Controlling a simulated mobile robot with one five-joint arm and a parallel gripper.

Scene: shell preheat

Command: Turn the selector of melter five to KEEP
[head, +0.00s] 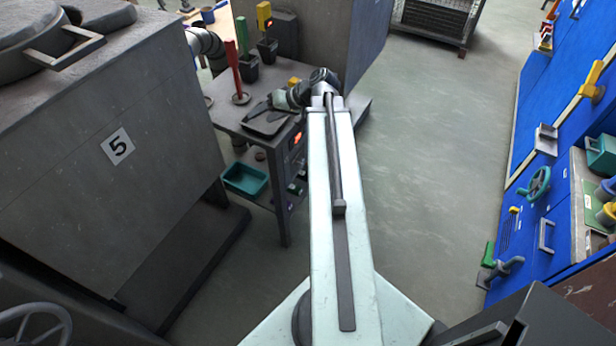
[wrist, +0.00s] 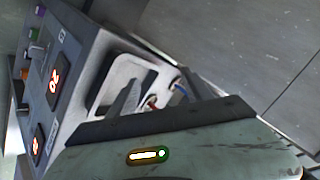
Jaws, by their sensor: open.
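The grey melter (head: 160,110) marked 5 stands at the left in the head view. Beside it, a dark control panel (head: 290,165) with a lit orange-red display (head: 297,138) and small knobs (head: 294,188) faces the aisle, partly hidden by my arm. In the wrist view the panel fills the left side, with two lit displays (wrist: 54,80) and several small coloured knobs (wrist: 35,33). I cannot read which knob is the selector or its setting. My gripper (head: 266,112) is open and empty above the bench top, higher than the knobs; its fingers also show in the wrist view (wrist: 160,95).
The bench (head: 228,110) carries a red post (head: 235,72), a green post (head: 242,38) and dark cups (head: 248,68). A teal bin (head: 245,179) sits below. A blue wall (head: 560,120) with handles and a wheel stands right. The aisle floor (head: 440,150) is clear.

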